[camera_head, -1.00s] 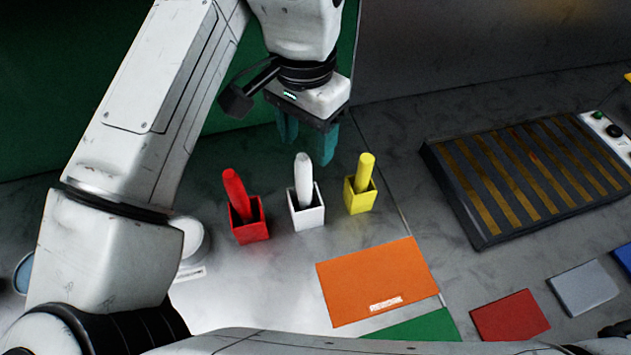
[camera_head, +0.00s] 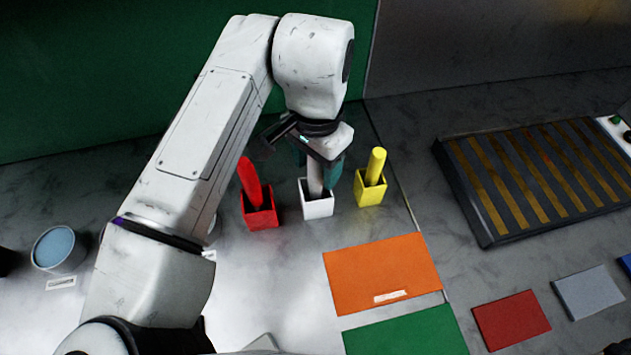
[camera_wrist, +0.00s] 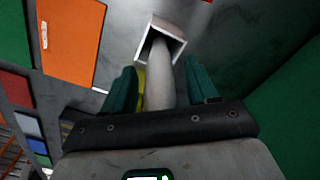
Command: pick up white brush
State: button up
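The white brush (camera_head: 315,178) stands upright in a small white holder (camera_head: 317,208), between the red and yellow ones. My gripper (camera_head: 320,172) is lowered over its upper part. In the wrist view the white brush (camera_wrist: 160,75) lies between my gripper's two teal fingers (camera_wrist: 160,88), and its lower end is inside the white holder (camera_wrist: 172,30). The fingers are open, with a gap on each side of the brush. The top of the brush is hidden by my gripper in the head view.
A red brush (camera_head: 249,180) in a red holder stands close on the left, and a yellow brush (camera_head: 375,165) in a yellow holder close on the right. An orange mat (camera_head: 380,272) lies in front. A dark striped panel (camera_head: 530,180) is at the right.

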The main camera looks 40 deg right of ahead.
grip_shut()
dwell(0.3)
